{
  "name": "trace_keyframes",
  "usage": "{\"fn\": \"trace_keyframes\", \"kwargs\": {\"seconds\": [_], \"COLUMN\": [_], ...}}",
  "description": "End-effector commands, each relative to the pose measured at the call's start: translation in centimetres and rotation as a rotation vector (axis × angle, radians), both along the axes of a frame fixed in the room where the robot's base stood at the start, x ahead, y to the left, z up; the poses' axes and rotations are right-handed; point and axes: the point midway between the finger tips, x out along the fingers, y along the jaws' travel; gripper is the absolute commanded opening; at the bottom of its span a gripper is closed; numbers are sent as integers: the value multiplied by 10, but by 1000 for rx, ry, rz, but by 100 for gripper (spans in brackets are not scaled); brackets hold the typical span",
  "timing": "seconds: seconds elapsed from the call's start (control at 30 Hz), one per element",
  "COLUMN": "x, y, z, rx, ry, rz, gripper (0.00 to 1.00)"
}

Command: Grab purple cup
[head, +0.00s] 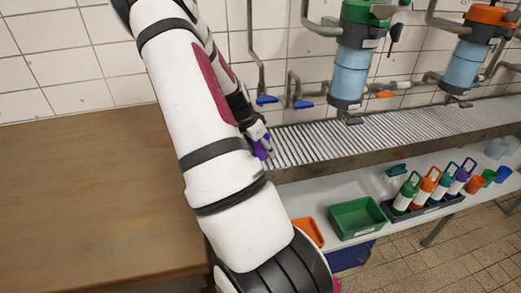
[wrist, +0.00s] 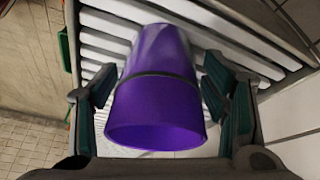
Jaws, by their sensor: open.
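The purple cup (wrist: 155,90) fills the middle of the wrist view, its open mouth turned toward the camera and a dark band around its body. My gripper (wrist: 157,98) is open, with one finger on each side of the cup. A small gap shows on the left; on the right the finger is very close, and I cannot tell if it touches. In the head view only a little of the purple cup (head: 261,150) shows at the left end of the slatted rack, beside my gripper (head: 256,133). My arm hides the rest.
The slatted metal rack (head: 330,138) runs right below pipes and blue canisters (head: 350,70). A lower shelf holds a green bin (head: 357,217), an orange tray (head: 308,232) and a dark tray (head: 425,208) of colored bottles. The wooden table (head: 90,200) at left is bare.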

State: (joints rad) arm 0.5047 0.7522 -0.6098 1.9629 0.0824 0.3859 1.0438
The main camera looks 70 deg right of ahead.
Motion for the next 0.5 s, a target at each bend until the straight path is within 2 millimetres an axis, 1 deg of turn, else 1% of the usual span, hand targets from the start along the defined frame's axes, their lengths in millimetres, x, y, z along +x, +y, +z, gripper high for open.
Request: {"fn": "trace_keyframes", "kwargs": {"seconds": [0.17,0.27,0.3,0.37,0.4,0.43,0.47,0.5], "x": [0,0,0,0,0,0,0,0], "y": [0,0,0,0,0,0,0,0], "z": [0,0,0,0,0,0,0,1], "rx": [0,0,0,0,0,0,0,0], "ry": [-1,-1,-1,-1,-1,-1,-1,-1], "rz": [1,1,1,1,1,1,1,1], "gripper": [68,47,38,25,16,10,10,5]}}
